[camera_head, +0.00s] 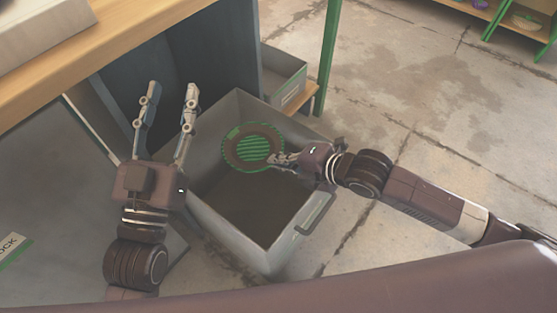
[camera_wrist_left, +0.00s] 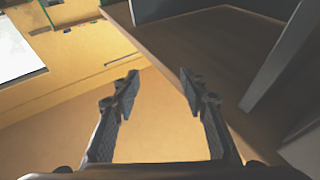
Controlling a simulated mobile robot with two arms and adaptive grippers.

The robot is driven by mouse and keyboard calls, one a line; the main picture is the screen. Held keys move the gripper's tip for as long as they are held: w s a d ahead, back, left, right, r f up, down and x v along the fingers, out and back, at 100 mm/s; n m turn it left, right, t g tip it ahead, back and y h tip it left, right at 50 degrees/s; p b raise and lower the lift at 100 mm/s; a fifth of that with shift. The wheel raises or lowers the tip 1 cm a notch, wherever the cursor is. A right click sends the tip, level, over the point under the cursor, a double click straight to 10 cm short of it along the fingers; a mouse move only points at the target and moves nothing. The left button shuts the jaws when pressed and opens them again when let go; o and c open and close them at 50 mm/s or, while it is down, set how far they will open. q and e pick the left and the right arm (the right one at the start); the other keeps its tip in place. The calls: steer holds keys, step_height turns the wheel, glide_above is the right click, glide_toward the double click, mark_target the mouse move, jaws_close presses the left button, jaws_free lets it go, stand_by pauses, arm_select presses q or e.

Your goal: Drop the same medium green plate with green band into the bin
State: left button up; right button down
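The green plate (camera_head: 254,148) with a green ribbed centre, a dark ring and a green rim is over the upper part of the grey bin (camera_head: 225,228). My right gripper (camera_head: 280,160) reaches in from the right, and its fingers meet the plate's right edge; they look shut on it. The plate appears held above the bin's dark floor, within the opening. My left gripper (camera_head: 170,92) is open and empty, fingers pointing up, to the left of the bin. It also shows open in the left wrist view (camera_wrist_left: 160,85), with nothing between the fingers.
A wooden-edged table (camera_head: 110,62) crosses the upper left, with dark panels under it. A smaller grey bin (camera_head: 283,82) stands behind the large one, near a green post (camera_head: 328,60). Concrete floor (camera_head: 430,90) is clear at the right. Green-legged shelving stands far right.

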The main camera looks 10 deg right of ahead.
arm_select(q)
steer(key=shift+s+r+t+h, duration=0.15)
steer(key=shift+s+r+t, duration=0.05)
steer(key=shift+r, duration=0.3)
steer(key=shift+s+r+t+h, duration=0.15)
steer(key=shift+s+r+t, duration=0.05)
steer(key=shift+r, duration=0.3)
arm_select(e)
steer(key=shift+f, duration=0.15)
steer(key=c, duration=2.7)
jaws_free()
steer(key=o, duration=0.6)
steer(key=shift+v, duration=6.05)
steer(key=shift+f, duration=0.1)
